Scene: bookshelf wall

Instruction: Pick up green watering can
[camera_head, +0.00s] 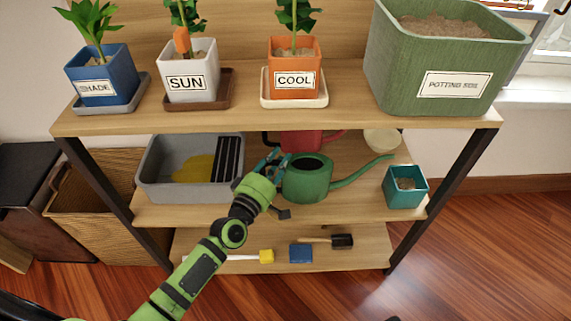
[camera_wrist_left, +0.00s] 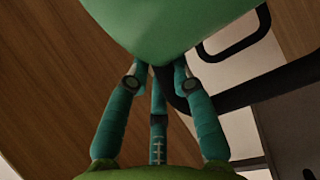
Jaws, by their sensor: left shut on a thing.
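The green watering can (camera_head: 306,180) stands on the middle shelf with its long spout pointing right. My left gripper (camera_head: 275,163) is at the can's left side, shut on it. The handle side is mostly hidden by the gripper. In the left wrist view the can's smooth green body (camera_wrist_left: 165,25) fills the top, and the teal fingers (camera_wrist_left: 155,70) reach up to it. I cannot tell whether the can is lifted off the shelf. My right gripper is not in view.
A grey tub (camera_head: 160,185) stands to the left, a teal pot (camera_head: 405,192) to the right, and a red can (camera_head: 300,141) behind. The upper shelf (camera_head: 345,95) overhangs, holding potted plants and a green soil bin (camera_head: 440,60). Brushes and a blue block (camera_head: 300,253) lie below.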

